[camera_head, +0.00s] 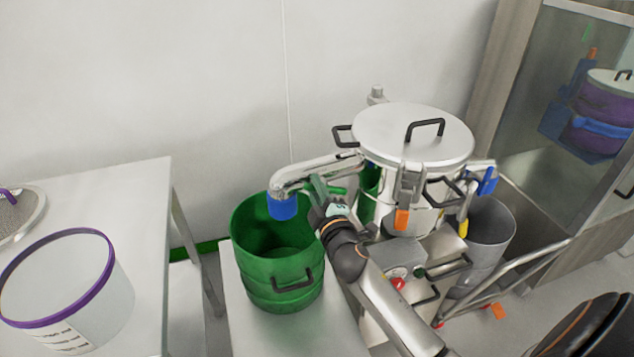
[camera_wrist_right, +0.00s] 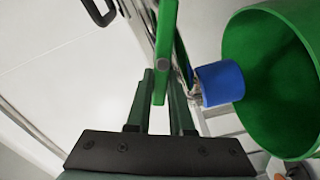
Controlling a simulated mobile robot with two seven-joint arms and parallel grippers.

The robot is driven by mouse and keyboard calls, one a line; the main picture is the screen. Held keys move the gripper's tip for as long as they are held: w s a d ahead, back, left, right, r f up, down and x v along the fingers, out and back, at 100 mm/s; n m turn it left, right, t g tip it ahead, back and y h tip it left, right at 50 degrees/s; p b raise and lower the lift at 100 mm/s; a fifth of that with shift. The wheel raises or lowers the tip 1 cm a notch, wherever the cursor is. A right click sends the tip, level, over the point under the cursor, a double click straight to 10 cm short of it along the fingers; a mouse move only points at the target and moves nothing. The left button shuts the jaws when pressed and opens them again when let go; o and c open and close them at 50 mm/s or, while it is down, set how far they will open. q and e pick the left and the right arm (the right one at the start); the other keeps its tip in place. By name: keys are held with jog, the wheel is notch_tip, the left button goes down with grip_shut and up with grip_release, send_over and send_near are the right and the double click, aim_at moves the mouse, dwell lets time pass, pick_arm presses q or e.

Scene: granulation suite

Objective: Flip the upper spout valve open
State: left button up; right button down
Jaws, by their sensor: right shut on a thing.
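The upper spout (camera_head: 318,171) is a silver pipe reaching left from the steel vessel (camera_head: 405,205), with a blue sleeve (camera_head: 283,207) at its downturned end over the green drum. Its green valve handle (camera_head: 338,190) is partly hidden by my right gripper (camera_head: 320,192). In the right wrist view the green handle (camera_wrist_right: 165,45) runs down between the two dark fingers (camera_wrist_right: 162,90), which are shut on its lower end. The blue sleeve (camera_wrist_right: 220,83) shows to the right of it. My left gripper is not in view.
The open green drum (camera_head: 262,285) stands on a light table below the spout. A grey bin (camera_head: 490,235) stands right of the vessel. A clear purple-rimmed tub (camera_head: 75,290) sits on the left table. A glass-fronted cabinet (camera_head: 540,110) is at the right.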

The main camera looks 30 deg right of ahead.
jog(key=shift+a+f+n, duration=0.1)
jog(key=shift+f+n, duration=0.2)
jog(key=shift+n, duration=0.85)
jog(key=shift+f+n, duration=0.25)
jog(key=shift+n, duration=0.9)
jog(key=c, duration=0.8)
grip_release()
jog(key=v, duration=1.2)
jog(key=shift+s+b, duration=0.25)
jog(key=shift+b, duration=0.1)
jog(key=shift+f, duration=0.1)
